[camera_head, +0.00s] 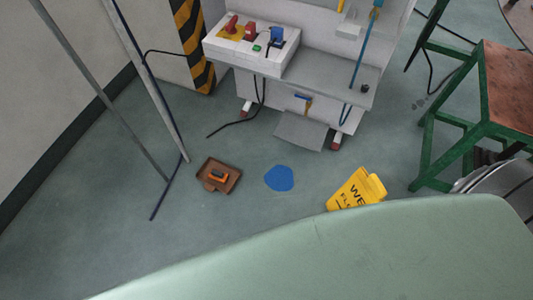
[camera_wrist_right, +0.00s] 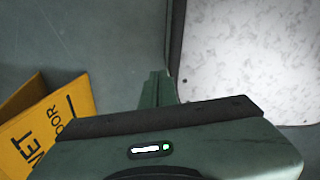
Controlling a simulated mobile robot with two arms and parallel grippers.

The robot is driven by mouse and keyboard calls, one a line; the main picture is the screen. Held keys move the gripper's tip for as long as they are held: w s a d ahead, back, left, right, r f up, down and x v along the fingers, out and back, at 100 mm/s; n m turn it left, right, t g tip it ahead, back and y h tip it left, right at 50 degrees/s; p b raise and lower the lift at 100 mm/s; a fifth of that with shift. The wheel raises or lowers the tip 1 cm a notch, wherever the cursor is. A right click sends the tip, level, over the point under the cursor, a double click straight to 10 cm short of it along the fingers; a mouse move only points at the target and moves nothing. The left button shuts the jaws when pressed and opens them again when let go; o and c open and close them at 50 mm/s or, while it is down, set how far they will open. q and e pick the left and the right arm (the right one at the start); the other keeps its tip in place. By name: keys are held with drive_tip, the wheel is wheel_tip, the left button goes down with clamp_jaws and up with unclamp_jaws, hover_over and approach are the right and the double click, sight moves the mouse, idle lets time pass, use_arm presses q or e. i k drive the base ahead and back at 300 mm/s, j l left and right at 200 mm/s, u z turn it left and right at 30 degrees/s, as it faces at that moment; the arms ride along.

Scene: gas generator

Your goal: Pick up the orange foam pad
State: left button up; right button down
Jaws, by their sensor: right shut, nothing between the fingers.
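A small orange piece (camera_head: 219,176), with a dark patch on it, lies in a shallow brown tray (camera_head: 206,187) on the floor, left of the middle in the head view. It looks like the foam pad, but it is too small to be sure. It does not show in the right wrist view. My right gripper (camera_wrist_right: 158,85) is shut and empty in the right wrist view, above the floor and well apart from the tray. My left gripper is in neither view.
A blue patch (camera_head: 279,178) lies right of the tray. A white machine (camera_head: 320,82) stands behind, a green-framed stool (camera_head: 470,125) at right, thin poles (camera_head: 150,80) at left.

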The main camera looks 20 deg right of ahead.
sight(221, 177)
drive_tip(key=i+l, duration=0.2)
drive_tip(key=i+l+u, duration=0.15)
drive_tip(key=l+u, duration=0.15)
drive_tip(key=i+l+u, duration=0.15)
drive_tip(key=l+u, duration=0.5)
drive_tip(key=i+l, duration=0.05)
